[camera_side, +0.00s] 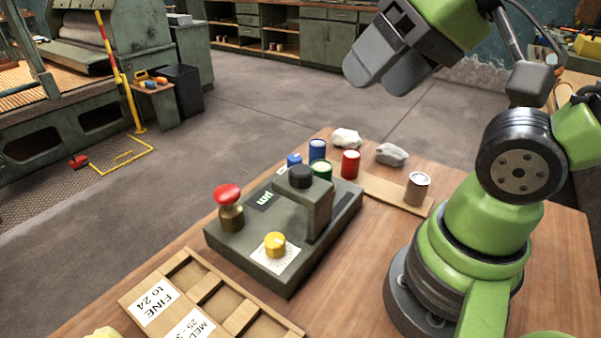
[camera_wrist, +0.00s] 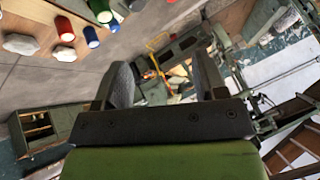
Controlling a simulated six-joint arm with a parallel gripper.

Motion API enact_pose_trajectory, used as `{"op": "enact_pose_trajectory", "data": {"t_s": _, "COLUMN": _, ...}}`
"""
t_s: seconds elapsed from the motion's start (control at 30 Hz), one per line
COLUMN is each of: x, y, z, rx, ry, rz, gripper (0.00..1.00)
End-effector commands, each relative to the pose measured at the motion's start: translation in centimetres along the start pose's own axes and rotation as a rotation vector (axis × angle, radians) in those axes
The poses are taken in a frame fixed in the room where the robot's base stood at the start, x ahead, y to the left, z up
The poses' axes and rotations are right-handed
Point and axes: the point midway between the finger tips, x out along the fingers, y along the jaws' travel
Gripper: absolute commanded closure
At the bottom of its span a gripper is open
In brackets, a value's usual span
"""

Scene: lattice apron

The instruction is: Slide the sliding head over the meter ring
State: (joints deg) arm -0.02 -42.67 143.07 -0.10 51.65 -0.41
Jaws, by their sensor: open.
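The grey-green meter block (camera_side: 285,240) sits on the wooden table. A bracket (camera_side: 318,212) rises from it and carries a black round head (camera_side: 301,176), which looks like the sliding head. A yellow knob (camera_side: 275,243) sits on a white scale on the block, and a red mushroom knob (camera_side: 228,197) stands at its left. I cannot tell which part is the meter ring. My gripper (camera_side: 376,76) is high above and behind the block, well apart from it. In the wrist view my gripper (camera_wrist: 163,76) is open and empty.
Red (camera_side: 350,164), blue (camera_side: 317,149) and green (camera_side: 321,170) cylinders stand behind the block. White lumps (camera_side: 346,138) lie at the table's back edge. A grey-topped can (camera_side: 417,188) stands on a wooden strip. A labelled wooden tray (camera_side: 238,325) lies in front. Air around my gripper looks clear.

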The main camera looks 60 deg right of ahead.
Motion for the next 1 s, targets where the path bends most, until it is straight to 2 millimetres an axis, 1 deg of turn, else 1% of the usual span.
{"op": "enact_pose_trajectory", "data": {"t_s": 0.07, "x": 0.3, "y": -0.1, "z": -0.3, "rx": -0.038, "ry": -0.024, "rz": 0.012, "gripper": 0.35}}
{"op": "enact_pose_trajectory", "data": {"t_s": 0.13, "x": 0.8, "y": -0.2, "z": -0.9, "rx": -0.113, "ry": -0.068, "rz": 0.033, "gripper": 0.35}}
{"op": "enact_pose_trajectory", "data": {"t_s": 0.23, "x": 2.3, "y": -0.3, "z": -2.1, "rx": -0.286, "ry": -0.17, "rz": 0.07, "gripper": 0.35}}
{"op": "enact_pose_trajectory", "data": {"t_s": 0.37, "x": 5.0, "y": -0.2, "z": -3.8, "rx": -0.561, "ry": -0.336, "rz": 0.096, "gripper": 0.35}}
{"op": "enact_pose_trajectory", "data": {"t_s": 0.4, "x": 6.0, "y": -0.2, "z": -4.2, "rx": -0.642, "ry": -0.387, "rz": 0.097, "gripper": 0.35}}
{"op": "enact_pose_trajectory", "data": {"t_s": 0.5, "x": 8.3, "y": 0.1, "z": -4.8, "rx": -0.823, "ry": -0.506, "rz": 0.087, "gripper": 0.35}}
{"op": "enact_pose_trajectory", "data": {"t_s": 0.6, "x": 10.2, "y": 0.3, "z": -5.2, "rx": -0.959, "ry": -0.597, "rz": 0.066, "gripper": 0.35}}
{"op": "enact_pose_trajectory", "data": {"t_s": 0.7, "x": 11.4, "y": 0.6, "z": -5.3, "rx": -1.046, "ry": -0.655, "rz": 0.048, "gripper": 0.35}}
{"op": "enact_pose_trajectory", "data": {"t_s": 0.8, "x": 12.1, "y": 0.8, "z": -5.2, "rx": -1.087, "ry": -0.682, "rz": 0.038, "gripper": 0.35}}
{"op": "enact_pose_trajectory", "data": {"t_s": 0.93, "x": 13.0, "y": 1.2, "z": -4.7, "rx": -1.095, "ry": -0.689, "rz": 0.035, "gripper": 0.35}}
{"op": "enact_pose_trajectory", "data": {"t_s": 1.0, "x": 13.8, "y": 1.6, "z": -4.1, "rx": -1.094, "ry": -0.69, "rz": 0.035, "gripper": 0.35}}
